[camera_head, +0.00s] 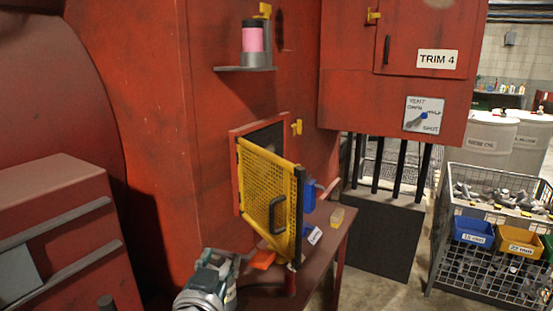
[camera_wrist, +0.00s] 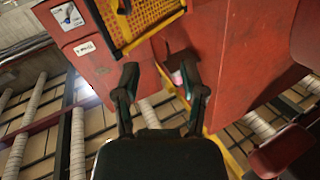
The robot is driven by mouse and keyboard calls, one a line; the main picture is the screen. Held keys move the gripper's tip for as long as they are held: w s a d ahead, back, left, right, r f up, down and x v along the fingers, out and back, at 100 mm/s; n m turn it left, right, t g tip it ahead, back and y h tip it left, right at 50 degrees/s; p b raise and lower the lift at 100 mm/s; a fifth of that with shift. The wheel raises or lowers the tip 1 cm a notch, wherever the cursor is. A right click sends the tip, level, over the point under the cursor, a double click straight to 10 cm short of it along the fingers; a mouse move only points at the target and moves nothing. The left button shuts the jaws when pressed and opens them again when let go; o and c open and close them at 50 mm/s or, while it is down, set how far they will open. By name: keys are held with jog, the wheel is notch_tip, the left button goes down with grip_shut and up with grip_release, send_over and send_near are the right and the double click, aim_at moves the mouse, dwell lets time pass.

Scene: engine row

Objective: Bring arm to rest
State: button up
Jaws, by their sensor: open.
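My gripper (camera_wrist: 163,84) shows in the wrist view with its two dark fingers spread apart. Nothing is held between them, and red machine surface shows beyond the gap. In the head view I cannot make out the fingertips. The yellow mesh door (camera_head: 270,195) with a black handle stands swung out from a dark opening in the red machine. It also shows at the top of the wrist view (camera_wrist: 145,20), beyond the fingers and apart from them.
A small red-brown table (camera_head: 338,240) below the door carries blue, orange and yellow items. A shelf (camera_head: 245,69) holds a pink-banded canister. A red TRIM 4 cabinet (camera_head: 345,85) hangs at right. A wire bin (camera_head: 485,275) of metal parts stands right, with open floor before it.

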jog(key=d+n+g+y, duration=0.4)
jog(key=d+n+y, duration=0.1)
jog(key=d+y, duration=0.2)
jog(key=s+d+f+m+g+h, duration=0.1)
jog(key=s+d+f+g+h, duration=0.1)
jog(key=s+d+f+g, duration=0.2)
jog(key=s+d+f+m+g+h, duration=0.1)
jog(key=s+d+f+g+h, duration=0.2)
jog(key=s+d+f, duration=0.3)
jog(key=s+d+g, duration=0.1)
jog(key=s+d, duration=0.3)
jog(key=d, duration=0.3)
jog(key=shift+d, duration=0.3)
